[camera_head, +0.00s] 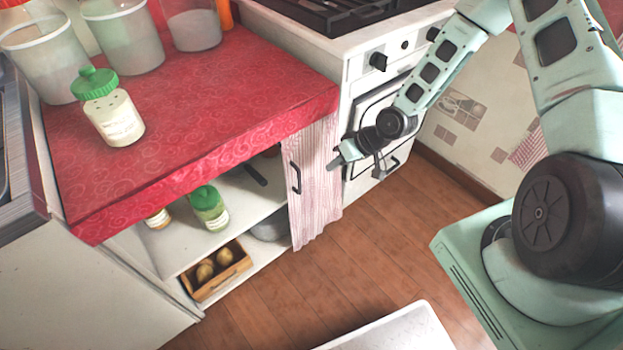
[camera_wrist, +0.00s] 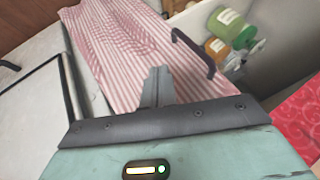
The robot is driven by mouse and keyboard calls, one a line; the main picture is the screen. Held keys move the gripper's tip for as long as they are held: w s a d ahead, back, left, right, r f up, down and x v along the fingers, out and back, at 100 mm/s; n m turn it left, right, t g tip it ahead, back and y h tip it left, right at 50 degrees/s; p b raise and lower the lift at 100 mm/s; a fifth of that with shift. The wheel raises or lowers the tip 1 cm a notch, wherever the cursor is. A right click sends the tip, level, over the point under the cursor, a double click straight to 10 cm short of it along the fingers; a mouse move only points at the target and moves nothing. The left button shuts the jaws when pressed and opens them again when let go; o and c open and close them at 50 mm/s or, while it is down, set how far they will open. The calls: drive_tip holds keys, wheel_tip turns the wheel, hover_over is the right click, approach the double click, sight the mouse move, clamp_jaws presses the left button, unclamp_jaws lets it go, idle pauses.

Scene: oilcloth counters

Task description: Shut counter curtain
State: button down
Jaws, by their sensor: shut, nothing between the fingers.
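The counter curtain (camera_head: 314,187) is pink-and-white striped cloth, bunched at the right end of the counter's open front. The shelves to its left are uncovered. A dark handle (camera_head: 295,177) is on the curtain's left edge. In the wrist view the curtain (camera_wrist: 118,45) fills the middle, with its handle (camera_wrist: 194,52) to the upper right of my fingers. My gripper (camera_head: 336,162) is shut and empty, to the right of the handle and close to the curtain. In the wrist view my gripper (camera_wrist: 157,78) points toward the cloth. I cannot tell whether it touches the cloth.
The red counter top (camera_head: 200,110) holds a green-lidded shaker (camera_head: 110,112) and clear tubs. A green jar (camera_head: 209,208) and a wooden crate (camera_head: 218,272) stand on the shelves. The oven (camera_head: 375,110) is just right of the curtain. Wooden floor (camera_head: 330,260) is open in front.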

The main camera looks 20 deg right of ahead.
drive_tip(key=w+a+f, duration=0.1)
drive_tip(key=a+f, duration=0.2)
drive_tip(key=a, duration=0.3)
drive_tip(key=shift+a+f, duration=0.2)
drive_tip(key=shift+f, duration=0.2)
drive_tip(key=s+a, duration=0.4)
drive_tip(key=a, duration=0.9)
drive_tip(key=s+a, duration=0.5)
drive_tip(key=a, duration=0.9)
drive_tip(key=s+a+b, duration=0.1)
drive_tip(key=s+a, duration=0.3)
drive_tip(key=a, duration=1)
drive_tip(key=shift+s+a, duration=0.15)
drive_tip(key=shift+s, duration=0.05)
drive_tip(key=shift+a+r, duration=0.1)
